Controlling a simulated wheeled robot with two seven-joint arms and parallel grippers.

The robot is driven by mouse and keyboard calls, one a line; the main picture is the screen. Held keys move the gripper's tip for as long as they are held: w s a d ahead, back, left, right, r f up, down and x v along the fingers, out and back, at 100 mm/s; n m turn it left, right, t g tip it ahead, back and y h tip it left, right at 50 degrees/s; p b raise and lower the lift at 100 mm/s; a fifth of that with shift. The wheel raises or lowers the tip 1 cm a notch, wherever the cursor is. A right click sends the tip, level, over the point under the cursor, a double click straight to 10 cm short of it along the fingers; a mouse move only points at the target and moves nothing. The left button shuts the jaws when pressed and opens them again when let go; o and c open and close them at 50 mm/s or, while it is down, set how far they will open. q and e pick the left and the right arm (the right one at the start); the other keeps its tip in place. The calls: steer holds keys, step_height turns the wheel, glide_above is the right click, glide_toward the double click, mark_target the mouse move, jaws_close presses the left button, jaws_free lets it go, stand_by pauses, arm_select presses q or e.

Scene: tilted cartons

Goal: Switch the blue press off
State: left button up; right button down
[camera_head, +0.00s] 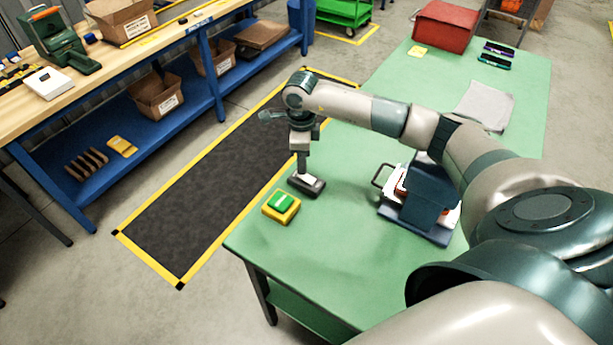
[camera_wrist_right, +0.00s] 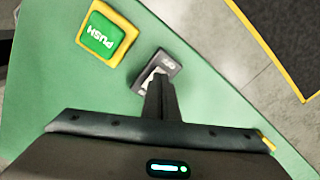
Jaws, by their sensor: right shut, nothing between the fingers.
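The blue press (camera_head: 428,207) stands on the green table, partly hidden behind my right arm, with a handle on its left side. A small dark switch box (camera_head: 318,190) with a pale rocker lies near the table's left edge; it also shows in the right wrist view (camera_wrist_right: 174,63), with small lettering at one end. My right gripper (camera_head: 302,172) is shut and empty, pointing down right at the switch box. In the wrist view its fingertips (camera_wrist_right: 160,80) overlap the pale rocker; I cannot tell whether they touch it. My left gripper is out of view.
A green PUSH button on a yellow base (camera_head: 281,207) sits close beside the switch box; it also shows in the wrist view (camera_wrist_right: 107,35). A red box (camera_head: 445,26), a grey cloth (camera_head: 484,106) and small tools lie farther back.

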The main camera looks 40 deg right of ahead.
mark_target(300, 177)
steer(key=shift+f+b, duration=0.6)
steer(key=shift+f, duration=0.1)
stand_by(0.9)
steer(key=shift+s+a+f+b, duration=0.15)
steer(key=shift+a+f+b, duration=0.15)
steer(key=shift+f+b, duration=0.25)
steer(key=shift+s+a+f+b, duration=0.1)
steer(key=shift+a+f+b, duration=0.15)
steer(key=shift+f+b, duration=0.5)
stand_by(0.4)
steer(key=shift+r, duration=0.1)
steer(key=shift+d+r+p, duration=0.15)
steer(key=shift+r+p, duration=0.7)
steer(key=shift+r, duration=0.4)
steer(key=shift+w+d+r+p, duration=0.1)
steer(key=shift+d+r+p, duration=0.2)
steer(key=shift+r, duration=0.35)
steer(key=shift+w+d+r+p, duration=0.1)
steer(key=shift+r+p, duration=0.25)
steer(key=shift+r, duration=0.25)
steer(key=shift+r+p, duration=0.5)
steer(key=shift+r, duration=0.7)
